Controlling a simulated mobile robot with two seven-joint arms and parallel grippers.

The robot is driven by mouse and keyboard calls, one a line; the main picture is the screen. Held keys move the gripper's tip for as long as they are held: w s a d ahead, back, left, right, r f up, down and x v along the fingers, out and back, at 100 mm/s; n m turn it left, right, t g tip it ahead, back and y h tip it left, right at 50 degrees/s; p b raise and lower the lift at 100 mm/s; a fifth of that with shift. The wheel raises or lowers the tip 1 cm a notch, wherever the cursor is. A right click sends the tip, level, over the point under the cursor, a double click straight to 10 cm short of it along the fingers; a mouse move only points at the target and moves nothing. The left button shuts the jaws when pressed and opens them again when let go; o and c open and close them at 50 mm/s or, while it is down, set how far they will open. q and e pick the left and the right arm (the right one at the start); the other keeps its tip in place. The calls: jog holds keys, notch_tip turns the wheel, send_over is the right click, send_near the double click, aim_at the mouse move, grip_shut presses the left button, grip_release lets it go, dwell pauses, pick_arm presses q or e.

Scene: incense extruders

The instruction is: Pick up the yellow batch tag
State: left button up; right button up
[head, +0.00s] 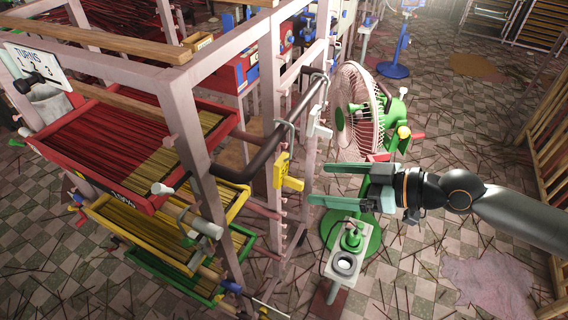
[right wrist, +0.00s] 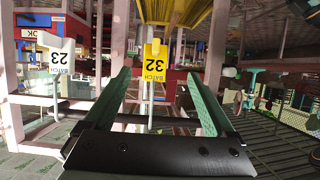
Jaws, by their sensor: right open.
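The yellow batch tag (head: 281,170) hangs on the right side of the pale rack frame in the head view. In the right wrist view the yellow tag (right wrist: 154,62) shows upside down, reads BATCH 32, and lies between my fingers in the picture. My right gripper (head: 317,183) is open, its two green fingers pointing left at the tag. In the right wrist view the right gripper (right wrist: 159,72) has empty space between its fingers; I see no contact with the tag. My left gripper is not in view.
A white tag (head: 318,126) hangs above the yellow one; it reads BATCH 23 in the right wrist view (right wrist: 60,57). A dark horizontal bar (head: 268,150) crosses the rack. A green-based fan (head: 358,110) stands behind my right gripper. Sticks litter the tiled floor.

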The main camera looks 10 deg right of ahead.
aim_at(290, 178)
jog(key=shift+w+d+f+p+x, duration=0.1)
jog(key=shift+p+x, duration=0.15)
jog(key=shift+x, duration=1.25)
jog(key=shift+w+d+f+p+x, duration=0.1)
jog(key=shift+p+x, duration=0.2)
jog(key=shift+x, duration=1.25)
jog(key=shift+w+d+p+x, duration=0.1)
jog(key=shift+p+x, duration=0.15)
jog(key=shift+x, duration=1.25)
grip_shut()
jog(key=shift+r, duration=0.1)
